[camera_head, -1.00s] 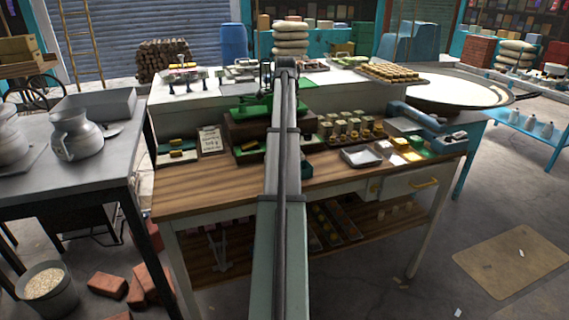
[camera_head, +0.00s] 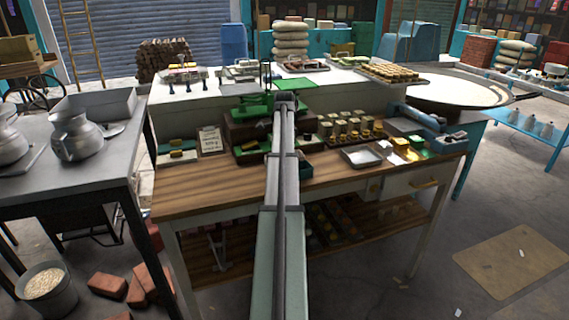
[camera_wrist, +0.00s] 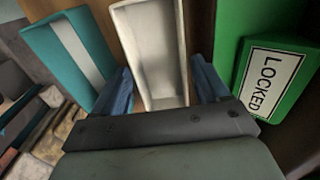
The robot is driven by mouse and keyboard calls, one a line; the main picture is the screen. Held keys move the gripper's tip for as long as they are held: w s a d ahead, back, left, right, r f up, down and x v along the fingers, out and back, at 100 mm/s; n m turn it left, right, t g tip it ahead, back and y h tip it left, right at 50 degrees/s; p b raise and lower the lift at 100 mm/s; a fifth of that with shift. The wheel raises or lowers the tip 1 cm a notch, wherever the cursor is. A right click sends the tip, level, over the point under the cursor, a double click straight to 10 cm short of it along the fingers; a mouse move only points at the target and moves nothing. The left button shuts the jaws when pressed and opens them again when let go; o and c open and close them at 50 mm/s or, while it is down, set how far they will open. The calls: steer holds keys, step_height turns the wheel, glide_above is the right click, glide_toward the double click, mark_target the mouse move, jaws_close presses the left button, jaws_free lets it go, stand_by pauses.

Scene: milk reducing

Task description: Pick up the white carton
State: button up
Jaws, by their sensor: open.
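The white carton (camera_wrist: 155,50) is in the upper middle of the wrist view, a pale upright-looking shape with raised side edges. My gripper (camera_wrist: 161,78) is open, with one blue finger on each side of the carton's lower end. I cannot tell whether either finger touches it. In the head view my own arm runs up the middle over the wooden workbench (camera_head: 215,192) and hides the gripper and the carton.
In the wrist view, a teal box with a white stripe (camera_wrist: 48,42) is close left of the fingers, and a green box labelled LOCKED (camera_wrist: 232,45) is close right. In the head view, a metal tray (camera_head: 361,157) and several small jars are right of my arm.

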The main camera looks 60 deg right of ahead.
step_height(320, 180, down, 2)
steer(key=shift+c, duration=0.2)
steer(key=c, duration=0.7)
steer(key=shift+o, duration=0.2)
steer(key=shift+r, duration=0.1)
